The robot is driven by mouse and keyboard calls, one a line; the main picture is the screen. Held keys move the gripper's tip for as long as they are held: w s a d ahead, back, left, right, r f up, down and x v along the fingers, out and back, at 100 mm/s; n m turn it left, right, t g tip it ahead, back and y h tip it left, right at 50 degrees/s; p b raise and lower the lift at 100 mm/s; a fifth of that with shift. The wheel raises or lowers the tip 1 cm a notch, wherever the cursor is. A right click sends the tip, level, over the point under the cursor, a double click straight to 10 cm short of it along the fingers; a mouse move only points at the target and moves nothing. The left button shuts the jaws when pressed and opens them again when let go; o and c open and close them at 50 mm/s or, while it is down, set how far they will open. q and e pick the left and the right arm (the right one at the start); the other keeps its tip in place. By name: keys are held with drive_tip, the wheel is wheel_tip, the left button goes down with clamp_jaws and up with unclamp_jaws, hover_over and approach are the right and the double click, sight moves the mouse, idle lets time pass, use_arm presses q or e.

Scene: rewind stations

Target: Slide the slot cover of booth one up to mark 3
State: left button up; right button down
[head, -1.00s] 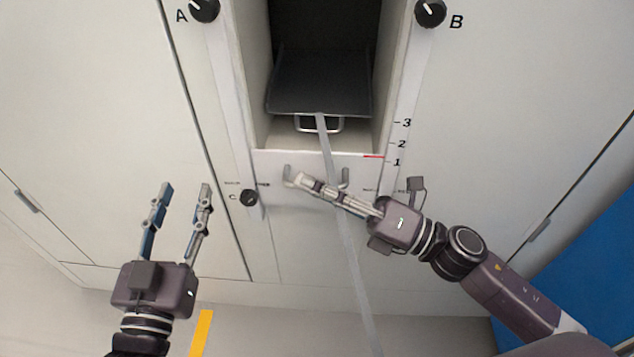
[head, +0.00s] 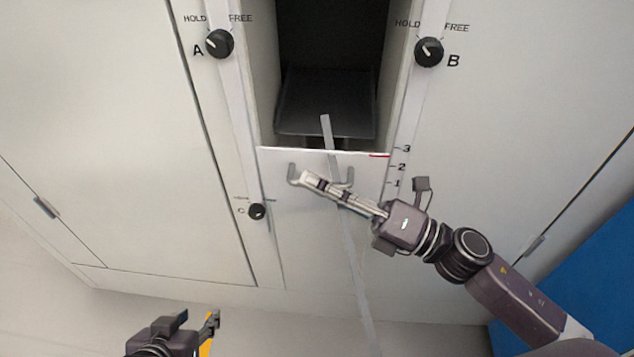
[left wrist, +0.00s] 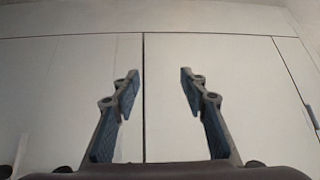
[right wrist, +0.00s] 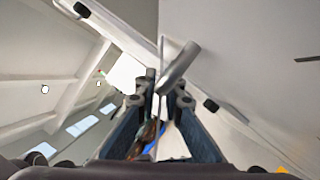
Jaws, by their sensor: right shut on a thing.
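The slot cover (head: 275,195) is a white panel across the lower part of the dark slot. Its top edge has a red line (head: 379,156) at the right, between marks 2 (head: 401,167) and 3 (head: 407,149), just below 3. My right gripper (head: 312,180) is shut on the cover's grey bar handle (head: 294,174); the handle also shows in the right wrist view (right wrist: 180,66). My left gripper (head: 212,325) is low at the left, away from the cover. In the left wrist view its fingers (left wrist: 160,90) are apart and empty.
Knobs A (head: 219,44) and B (head: 429,52) flank the slot, with HOLD and FREE labels. Knob C (head: 257,211) is lower left. A grey strap (head: 349,245) hangs from the dark tray (head: 325,100) down the front. A blue panel (head: 600,250) stands at the right.

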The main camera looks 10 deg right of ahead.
wheel_tip(320, 180, up, 2)
drive_tip(key=shift+r+p, duration=0.25)
drive_tip(key=shift+p, duration=0.55)
use_arm(q)
drive_tip(key=s+a+f+g, duration=0.1)
drive_tip(key=s+g, duration=0.1)
drive_tip(key=s, duration=0.2)
drive_tip(key=s+a+f+g+y, duration=0.1)
drive_tip(key=s+g, duration=0.1)
drive_tip(key=s, duration=0.3)
drive_tip(key=shift+a+f, duration=0.35)
use_arm(e)
drive_tip(key=c, duration=2)
unclamp_jaws()
drive_tip(key=shift+f, duration=0.1)
drive_tip(key=shift+c, duration=0.2)
drive_tip(key=shift+d, duration=0.1)
drive_tip(key=v, duration=1.2)
